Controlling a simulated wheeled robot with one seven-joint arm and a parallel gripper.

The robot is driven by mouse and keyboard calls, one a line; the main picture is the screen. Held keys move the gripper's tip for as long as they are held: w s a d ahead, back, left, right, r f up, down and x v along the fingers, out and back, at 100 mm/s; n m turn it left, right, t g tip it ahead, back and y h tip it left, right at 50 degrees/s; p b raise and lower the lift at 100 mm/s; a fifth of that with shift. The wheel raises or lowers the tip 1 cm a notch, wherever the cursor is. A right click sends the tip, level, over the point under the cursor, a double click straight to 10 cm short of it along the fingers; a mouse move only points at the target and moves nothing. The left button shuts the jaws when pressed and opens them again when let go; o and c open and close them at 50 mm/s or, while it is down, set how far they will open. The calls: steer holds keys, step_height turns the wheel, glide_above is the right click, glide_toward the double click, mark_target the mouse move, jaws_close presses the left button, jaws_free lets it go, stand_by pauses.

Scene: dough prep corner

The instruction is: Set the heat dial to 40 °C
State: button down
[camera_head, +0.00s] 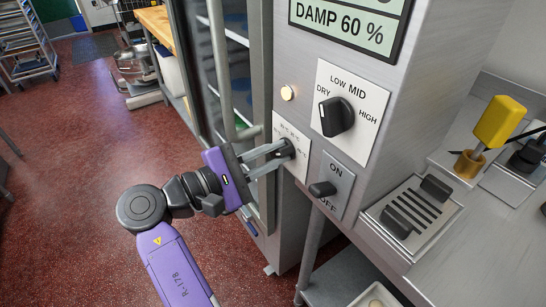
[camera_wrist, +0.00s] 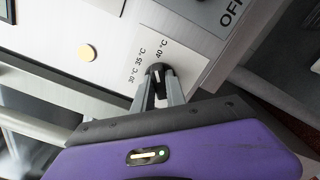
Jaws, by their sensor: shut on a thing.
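The heat dial (camera_wrist: 155,70) is a small black knob on a white plate (camera_wrist: 185,60) marked 30 °C, 35 °C and 40 °C. My purple gripper (camera_wrist: 157,88) is shut on the knob, with one grey finger on each side. A short white line on the knob points up in the wrist view, roughly toward the gap between 35 °C and 40 °C or at 40 °C; I cannot tell exactly. In the head view, my gripper (camera_head: 281,151) reaches the dial plate (camera_head: 288,133) from the left, and the fingers hide part of the dial.
A larger DRY/LOW/MID/HIGH dial (camera_head: 336,117) sits above right, pointing near DRY. An ON/OFF switch (camera_head: 322,189) is just below right. A lit round lamp (camera_head: 288,93) is above. A glass-doored cabinet (camera_head: 235,80) stands left; open red floor (camera_head: 70,170) lies beyond.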

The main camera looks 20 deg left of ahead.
stand_by(0.3)
steer(key=shift+f+m, duration=0.1)
steer(key=shift+m, duration=0.2)
steer(key=shift+f+m+b, duration=0.1)
steer(key=shift+m+b, duration=1.1)
steer(key=shift+b, duration=0.2)
steer(key=shift+m, duration=0.4)
steer(key=c, duration=1.3)
jaws_free()
steer(key=shift+o, duration=0.2)
steer(key=shift+r, duration=0.2)
